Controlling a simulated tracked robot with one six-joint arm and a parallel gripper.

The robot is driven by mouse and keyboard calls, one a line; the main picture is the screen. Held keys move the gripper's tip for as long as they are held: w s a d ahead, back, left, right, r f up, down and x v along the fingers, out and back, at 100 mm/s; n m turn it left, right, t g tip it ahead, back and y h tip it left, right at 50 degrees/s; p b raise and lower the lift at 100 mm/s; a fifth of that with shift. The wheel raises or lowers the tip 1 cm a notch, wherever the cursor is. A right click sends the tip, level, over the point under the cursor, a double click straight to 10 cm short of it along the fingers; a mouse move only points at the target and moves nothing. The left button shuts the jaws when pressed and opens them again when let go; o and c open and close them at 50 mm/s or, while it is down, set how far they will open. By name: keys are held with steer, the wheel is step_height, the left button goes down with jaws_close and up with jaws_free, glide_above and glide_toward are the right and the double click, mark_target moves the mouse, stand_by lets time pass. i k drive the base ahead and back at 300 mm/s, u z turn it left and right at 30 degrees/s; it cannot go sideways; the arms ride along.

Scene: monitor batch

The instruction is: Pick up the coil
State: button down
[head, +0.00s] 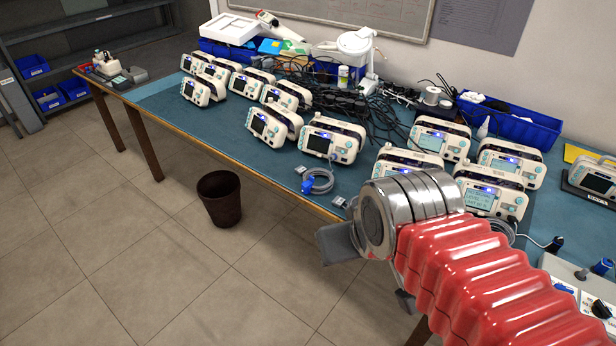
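A coil of grey cable (318,181) with a blue connector lies on the blue-green table mat near the front edge, in front of a white monitor (333,140). A second grey cable loop (503,229) shows partly behind my arm, beside the monitors on the right. My gripper (345,244) is at the table's front edge, below and to the right of the first coil and apart from it. The wrist hides most of the gripper, so its opening and anything between its fingers cannot be seen.
Several white monitors stand in groups along the table (240,150). Tangled black cables (372,105) and blue bins (510,122) are at the back. A dark waste bin (220,198) stands on the floor in front. The mat left of the first coil has some free room.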

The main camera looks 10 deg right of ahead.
mark_target(302, 171)
steer(key=z, duration=0.15)
steer(key=i, duration=1.05)
steer(key=z, duration=0.05)
